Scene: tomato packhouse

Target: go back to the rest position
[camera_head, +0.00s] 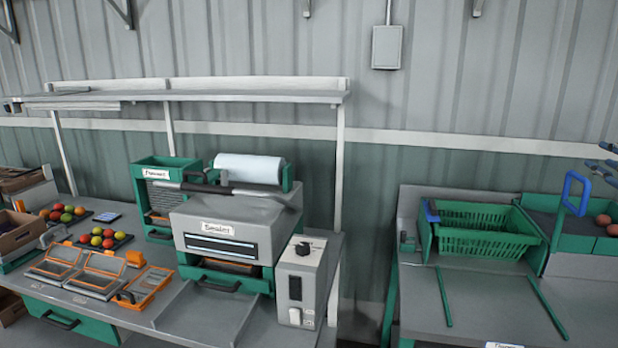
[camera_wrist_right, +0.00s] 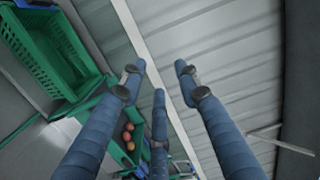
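My right gripper (camera_head: 603,165) shows only in part at the right edge of the head view, raised in front of the wall above the green bin area. In the right wrist view its blue fingers (camera_wrist_right: 159,82) are spread apart with nothing between them. Beyond them are the grey corrugated wall and the green bench parts. My left gripper does not show in either view.
A sealer machine (camera_head: 228,235) stands on the left bench beside trays of tomatoes (camera_head: 103,238). A green crate (camera_head: 484,243) sits on the right bench (camera_head: 480,310). It also shows in the right wrist view (camera_wrist_right: 38,62). A gap separates the benches.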

